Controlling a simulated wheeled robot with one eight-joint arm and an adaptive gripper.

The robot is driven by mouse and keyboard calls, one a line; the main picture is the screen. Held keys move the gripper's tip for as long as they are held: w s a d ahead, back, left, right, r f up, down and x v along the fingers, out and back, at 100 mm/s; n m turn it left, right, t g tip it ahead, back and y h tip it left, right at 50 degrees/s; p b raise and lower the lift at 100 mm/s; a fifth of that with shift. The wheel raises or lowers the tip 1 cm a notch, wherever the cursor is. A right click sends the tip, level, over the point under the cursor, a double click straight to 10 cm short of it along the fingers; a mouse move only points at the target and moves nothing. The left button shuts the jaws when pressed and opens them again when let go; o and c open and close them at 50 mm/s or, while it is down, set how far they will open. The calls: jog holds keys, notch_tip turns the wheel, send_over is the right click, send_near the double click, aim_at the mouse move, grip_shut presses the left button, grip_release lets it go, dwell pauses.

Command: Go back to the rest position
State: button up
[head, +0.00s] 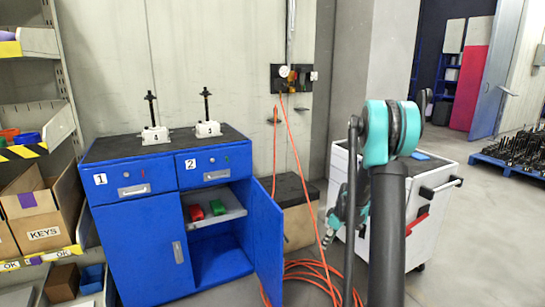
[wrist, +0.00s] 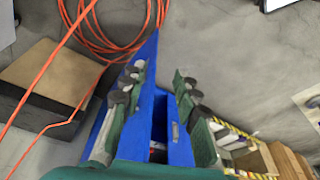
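My arm rises at the right of the head view, with a teal joint at its top. My gripper hangs left of it, low in front of the white cart, partly hidden by my arm links. In the wrist view my gripper (wrist: 158,84) shows two green fingers with dark pads, spread apart and with nothing held between them. Behind the gap the blue cabinet (wrist: 178,140) shows. In the head view the blue cabinet (head: 146,240) stands at left, apart from the gripper, its right door (head: 267,240) swung open.
Two screw jacks (head: 155,134) (head: 207,128) stand upright on the cabinet top. A red block (head: 195,212) and a green block (head: 218,208) lie on its inner shelf. An orange cable (head: 310,270) coils on the floor. The white cart (head: 437,205) stands behind my arm.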

jog(key=s+a+r+m+t+h, duration=0.15)
jog(key=s+r+m, duration=0.3)
jog(key=s, duration=0.65)
jog(key=s+a+r+m, duration=0.25)
jog(key=s+r, duration=0.25)
jog(key=s, duration=0.6)
jog(key=s+f+m+t, duration=0.1)
jog(key=s+m, duration=0.2)
jog(key=s, duration=0.6)
jog(key=shift+s+f+h, duration=0.2)
jog(key=shift+h, duration=0.25)
